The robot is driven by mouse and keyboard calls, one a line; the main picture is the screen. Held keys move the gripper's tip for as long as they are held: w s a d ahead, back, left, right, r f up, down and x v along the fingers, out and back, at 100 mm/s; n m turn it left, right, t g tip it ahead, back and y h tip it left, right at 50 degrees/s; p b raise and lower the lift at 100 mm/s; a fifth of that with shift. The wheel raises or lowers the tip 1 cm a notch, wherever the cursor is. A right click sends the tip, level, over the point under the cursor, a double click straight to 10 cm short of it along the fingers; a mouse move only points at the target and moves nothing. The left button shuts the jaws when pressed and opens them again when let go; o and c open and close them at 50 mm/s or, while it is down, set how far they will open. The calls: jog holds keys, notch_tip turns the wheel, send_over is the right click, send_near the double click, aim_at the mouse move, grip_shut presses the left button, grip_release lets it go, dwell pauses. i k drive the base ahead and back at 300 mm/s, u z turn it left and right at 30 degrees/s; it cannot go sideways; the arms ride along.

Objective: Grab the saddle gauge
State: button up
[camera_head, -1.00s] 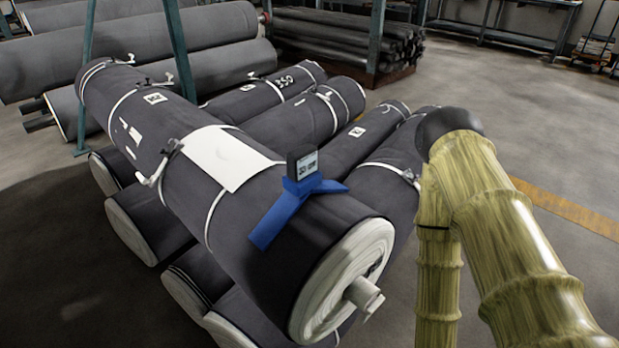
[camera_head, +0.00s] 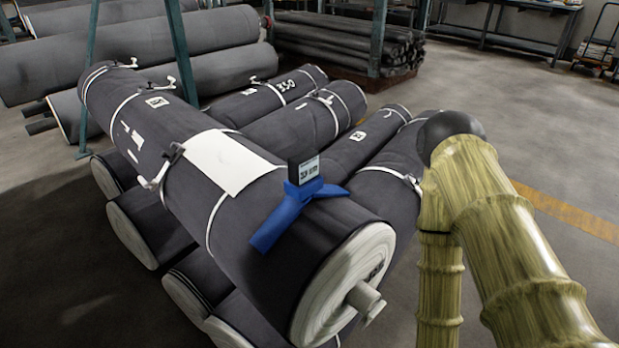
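The saddle gauge (camera_head: 290,209) is a blue V-shaped saddle with a small dark box and a pale display with dark characters on top. It sits astride the upper side of the top grey roll (camera_head: 185,190), near that roll's front end. My arm is at the right of the picture, apart from the gauge. My gripper is not in view, so its fingers cannot be seen.
Several more grey rolls (camera_head: 375,140) lie under and behind the top roll. The top roll's core end (camera_head: 365,299) sticks out towards the front. A green post (camera_head: 182,55) stands behind. Bare floor (camera_head: 560,110) lies to the right.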

aim_at(304, 183)
jog(key=z, duration=2.35)
jog(key=k, duration=1.25)
jog(key=u, duration=2)
